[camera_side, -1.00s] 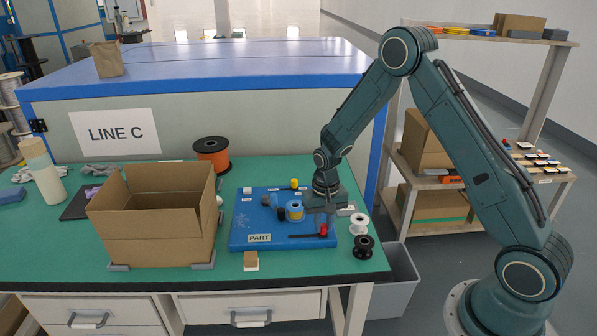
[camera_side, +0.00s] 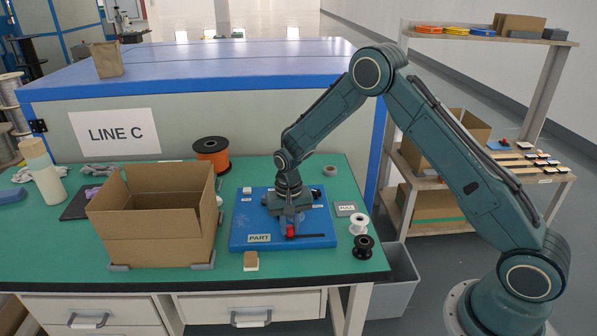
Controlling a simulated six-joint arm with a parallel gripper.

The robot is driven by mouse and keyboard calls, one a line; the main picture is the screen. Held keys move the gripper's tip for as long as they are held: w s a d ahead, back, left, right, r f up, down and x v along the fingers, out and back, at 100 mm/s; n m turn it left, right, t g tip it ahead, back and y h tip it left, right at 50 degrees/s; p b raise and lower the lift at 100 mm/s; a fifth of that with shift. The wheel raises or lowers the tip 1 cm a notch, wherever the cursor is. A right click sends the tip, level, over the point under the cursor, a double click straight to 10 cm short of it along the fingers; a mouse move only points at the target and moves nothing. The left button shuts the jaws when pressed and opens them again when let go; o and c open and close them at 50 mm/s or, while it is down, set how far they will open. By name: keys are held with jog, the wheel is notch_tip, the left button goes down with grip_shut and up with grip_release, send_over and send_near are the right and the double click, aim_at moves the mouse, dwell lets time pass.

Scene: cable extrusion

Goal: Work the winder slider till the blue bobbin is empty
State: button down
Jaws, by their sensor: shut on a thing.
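The blue winder board (camera_side: 242,222) lies on the green bench with a "PART" label at its front. The red slider knob (camera_side: 291,231) stands at the left end of a dark slot (camera_side: 312,235) near the board's front edge. My gripper (camera_side: 290,223) points down over the board and is shut on this knob. My wrist and gripper cover the middle of the board, so the blue bobbin and what is wound on it are hidden.
An open cardboard box (camera_side: 152,238) stands left of the board, an orange spool (camera_side: 212,152) behind it. A white spool (camera_side: 359,223) and a black spool (camera_side: 363,246) stand to the right. A small tan block (camera_side: 251,261) sits in front.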

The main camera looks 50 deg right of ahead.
aim_at(288, 227)
jog(key=shift+w+a+r, duration=0.1)
jog(key=shift+w+a, duration=0.15)
jog(key=c, duration=1.3)
grip_release()
jog(key=shift+s, duration=0.1)
jog(key=shift+d+r, duration=0.1)
jog(key=shift+r, duration=0.3)
notch_tip(288, 227, up, 13)
